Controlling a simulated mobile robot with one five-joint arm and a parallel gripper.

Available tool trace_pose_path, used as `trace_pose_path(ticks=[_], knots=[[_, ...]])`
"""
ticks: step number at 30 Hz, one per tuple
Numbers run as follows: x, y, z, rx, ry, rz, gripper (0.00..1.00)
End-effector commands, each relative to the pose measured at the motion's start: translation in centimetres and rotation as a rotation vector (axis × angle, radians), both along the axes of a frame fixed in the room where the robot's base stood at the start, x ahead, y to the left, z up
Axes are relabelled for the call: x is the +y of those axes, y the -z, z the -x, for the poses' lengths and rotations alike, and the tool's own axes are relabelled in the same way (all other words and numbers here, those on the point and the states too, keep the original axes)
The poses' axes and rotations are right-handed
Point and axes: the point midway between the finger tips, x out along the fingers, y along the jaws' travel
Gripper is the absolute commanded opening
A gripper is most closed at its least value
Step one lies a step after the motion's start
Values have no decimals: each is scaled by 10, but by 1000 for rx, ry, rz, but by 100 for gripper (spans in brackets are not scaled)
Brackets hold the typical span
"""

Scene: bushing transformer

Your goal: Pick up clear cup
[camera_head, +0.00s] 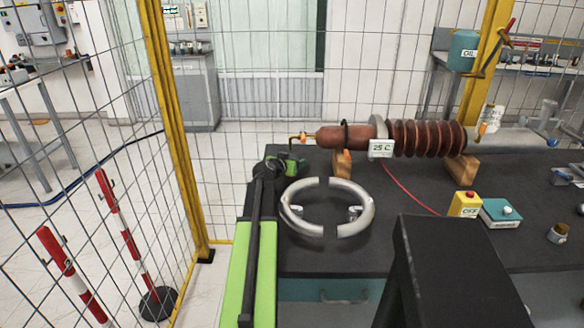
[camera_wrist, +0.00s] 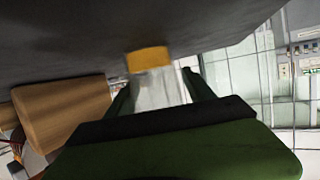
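The clear cup (camera_wrist: 156,90) shows in the wrist view as a see-through body with an orange-yellow band at its upper end in the picture, against the dark tabletop. My green gripper (camera_wrist: 155,83) has its two dark fingers apart, one on either side of the cup. A small gap shows between the cup and the right finger; contact on the left is unclear. In the head view my gripper (camera_head: 290,165) is low over the table's far left corner, beside the metal ring. I cannot make out the cup there.
A wooden block (camera_wrist: 62,112) is close beside the gripper in the wrist view. The brown bushing (camera_head: 425,138) lies on wooden blocks along the table's back. A split metal ring (camera_head: 365,205) lies on the dark table (camera_head: 400,195). A mesh fence borders the left and back.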

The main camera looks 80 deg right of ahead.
Motion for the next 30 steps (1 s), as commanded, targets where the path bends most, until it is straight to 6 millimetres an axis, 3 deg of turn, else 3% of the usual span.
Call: trace_pose_path(ticks=[1, 12, 20, 26, 30], knots=[[0, 0, 1, 0, 1, 0, 54], [-1, 0, 5, 0, 6, 0, 8], [-1, -3, 6, 1, 7, 0, 8], [-1, -22, 6, 1, 7, 0, 8], [2, -15, -24, 0, 4, 0, 8]])
